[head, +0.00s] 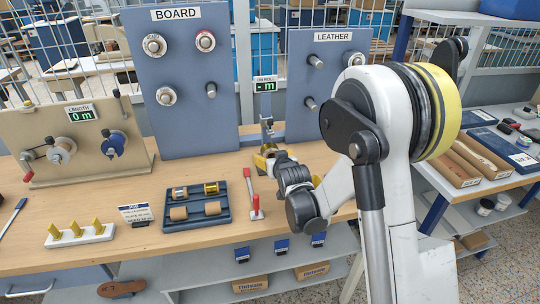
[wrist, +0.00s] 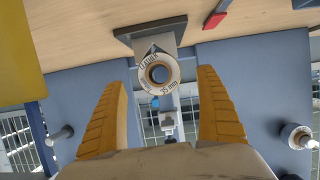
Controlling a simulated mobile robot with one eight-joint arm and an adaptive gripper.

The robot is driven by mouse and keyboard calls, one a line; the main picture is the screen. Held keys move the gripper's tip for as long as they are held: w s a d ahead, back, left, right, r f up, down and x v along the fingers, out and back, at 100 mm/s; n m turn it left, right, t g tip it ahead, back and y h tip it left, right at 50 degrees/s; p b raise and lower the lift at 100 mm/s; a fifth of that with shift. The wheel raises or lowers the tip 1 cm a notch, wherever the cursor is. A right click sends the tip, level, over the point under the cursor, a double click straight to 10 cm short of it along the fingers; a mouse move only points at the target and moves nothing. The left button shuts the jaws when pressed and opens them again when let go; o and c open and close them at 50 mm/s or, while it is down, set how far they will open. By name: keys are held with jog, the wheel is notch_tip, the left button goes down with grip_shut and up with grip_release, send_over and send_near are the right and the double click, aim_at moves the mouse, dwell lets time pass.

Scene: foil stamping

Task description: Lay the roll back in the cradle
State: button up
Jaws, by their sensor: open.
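A roll (wrist: 160,73) shows end-on in the wrist view, with a pale lettered ring marked 35 mm around a dark centre. It appears at the grey stand (wrist: 150,42) on the bench. My gripper (wrist: 162,82) is open, with one yellow finger on each side of the roll and a visible gap to both. In the head view my gripper (head: 264,160) is low before the ON ROLL post, and the roll is hard to make out there. A dark blue tray (head: 196,222) holds gold and tan cylinders. I cannot tell which piece is the cradle.
A red-handled tool (head: 254,198) lies between the tray and my arm. The JOB card (head: 135,213) and a white block with yellow pegs (head: 80,235) stand left of the tray. The BOARD panel (head: 182,110) and LEATHER panel (head: 303,75) with knobs rise behind.

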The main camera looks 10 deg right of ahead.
aim_at(270, 156)
jog(key=b+x, duration=0.1)
jog(key=x, duration=0.4)
jog(key=shift+b, duration=0.35)
jog(key=shift+s+r, duration=0.1)
jog(key=shift+s, duration=0.05)
jog(key=c, duration=1.4)
jog(key=shift+c, duration=0.2)
